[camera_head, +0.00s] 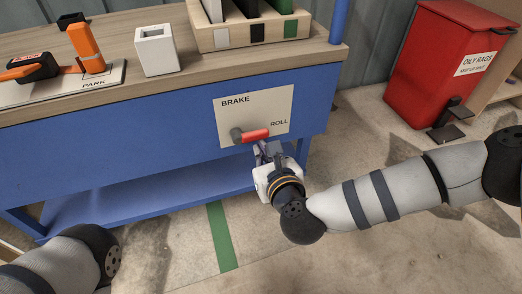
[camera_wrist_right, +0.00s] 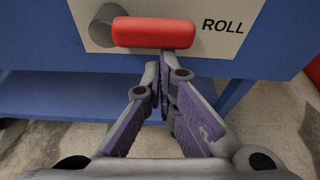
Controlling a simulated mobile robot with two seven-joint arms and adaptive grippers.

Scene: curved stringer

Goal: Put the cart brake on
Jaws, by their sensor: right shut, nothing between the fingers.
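The blue cart (camera_head: 150,140) carries a pale plate (camera_head: 280,101) marked BRAKE at its upper left and ROLL at its right. A lever with a red handle (camera_head: 255,135) and a grey pivot (camera_head: 236,135) is on the plate; the handle points right, toward ROLL. My right gripper (camera_head: 262,150) is shut just below the handle. In the right wrist view the red handle (camera_wrist_right: 153,33) lies across the top, with the shut fingertips (camera_wrist_right: 164,68) under it and nothing between them; I cannot tell whether they touch it. My left gripper is out of view.
On the cart top (camera_head: 190,66) are a white holder (camera_head: 156,50), a PARK board (camera_head: 112,76) with orange tools (camera_head: 86,46), and a divided wooden box (camera_head: 252,35). A red OILY RAGS bin (camera_head: 435,70) stands right. A lower blue shelf (camera_head: 140,195) runs under the cart.

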